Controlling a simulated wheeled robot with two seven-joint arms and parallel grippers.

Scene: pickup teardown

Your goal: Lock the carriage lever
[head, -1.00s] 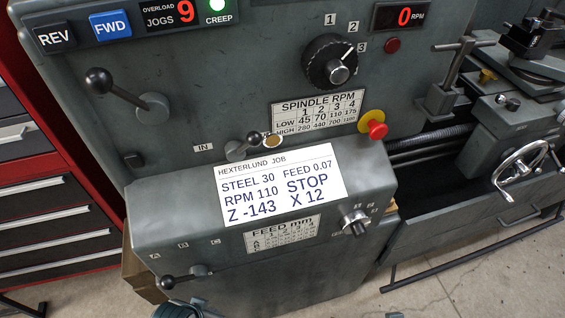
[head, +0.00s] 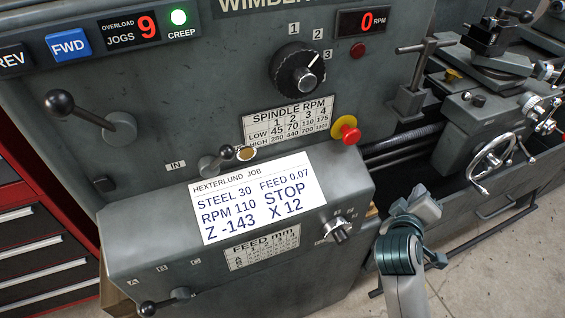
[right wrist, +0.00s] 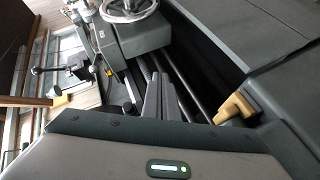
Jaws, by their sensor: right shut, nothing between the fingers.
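A T-shaped lever (head: 425,55) with a grey crossbar stands on a block over the bed, just left of the carriage (head: 480,130). I cannot tell for certain whether it is the carriage lever, or whether it is locked. The carriage bears a chrome handwheel (head: 492,163), which also shows at the top of the right wrist view (right wrist: 130,8). My right gripper (head: 424,205) is below and in front of the bed, apart from the T-shaped lever. Its grey fingers (right wrist: 160,95) are shut and empty in the right wrist view. My left gripper is not in view.
The headstock has a black-knobbed lever (head: 95,112), a speed dial (head: 297,70) and a red stop button (head: 347,131). The job card (head: 257,198) lies on the feed box (head: 140,240). A red drawer cabinet (head: 40,235) stands left. Open floor (head: 500,270) lies at lower right.

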